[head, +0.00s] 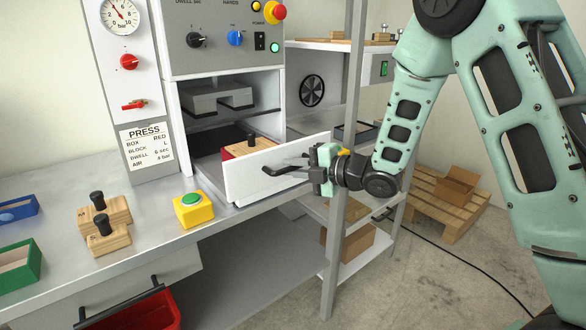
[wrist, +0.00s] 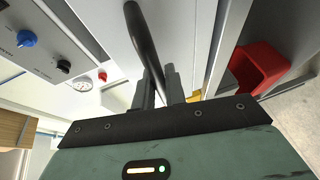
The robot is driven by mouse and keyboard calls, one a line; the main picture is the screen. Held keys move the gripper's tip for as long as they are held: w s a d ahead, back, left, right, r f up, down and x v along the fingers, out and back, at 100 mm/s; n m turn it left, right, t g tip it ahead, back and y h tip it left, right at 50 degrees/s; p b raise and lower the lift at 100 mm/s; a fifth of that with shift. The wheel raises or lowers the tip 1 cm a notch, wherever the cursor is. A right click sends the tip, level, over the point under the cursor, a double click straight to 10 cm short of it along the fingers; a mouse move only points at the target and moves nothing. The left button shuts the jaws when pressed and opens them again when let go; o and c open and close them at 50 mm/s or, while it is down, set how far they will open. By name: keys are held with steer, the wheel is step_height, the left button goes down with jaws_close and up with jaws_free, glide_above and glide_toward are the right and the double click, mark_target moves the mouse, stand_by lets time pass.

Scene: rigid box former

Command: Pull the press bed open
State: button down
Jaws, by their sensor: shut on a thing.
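The press bed's white front panel (head: 250,178) stands out from the press opening, so the bed is at least partly open. A red box (head: 235,152) with a wooden block and a black knob (head: 252,140) sits on the bed behind the panel. The black bar handle (head: 283,170) is on the front panel. My gripper (head: 308,160) is at the right part of this handle. In the wrist view my gripper's fingers (wrist: 160,85) are closed around the handle bar (wrist: 143,38). The far end of the handle is partly hidden by my gripper.
A grey post (head: 340,220) stands close beside my gripper. A yellow box with a green button (head: 191,210) sits on the bench, left of the panel. Wooden blocks with knobs (head: 108,222) stand further left. A red bin (head: 145,312) is below. Floor at right is open before a pallet (head: 440,205).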

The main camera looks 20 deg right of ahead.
steer(key=c, duration=1.5)
jaws_free()
steer(key=shift+o, duration=0.2)
steer(key=shift+d, duration=0.1)
steer(key=b+v, duration=0.1)
steer(key=v, duration=1.6)
steer(key=shift+s+d, duration=0.1)
steer(key=shift+s, duration=0.05)
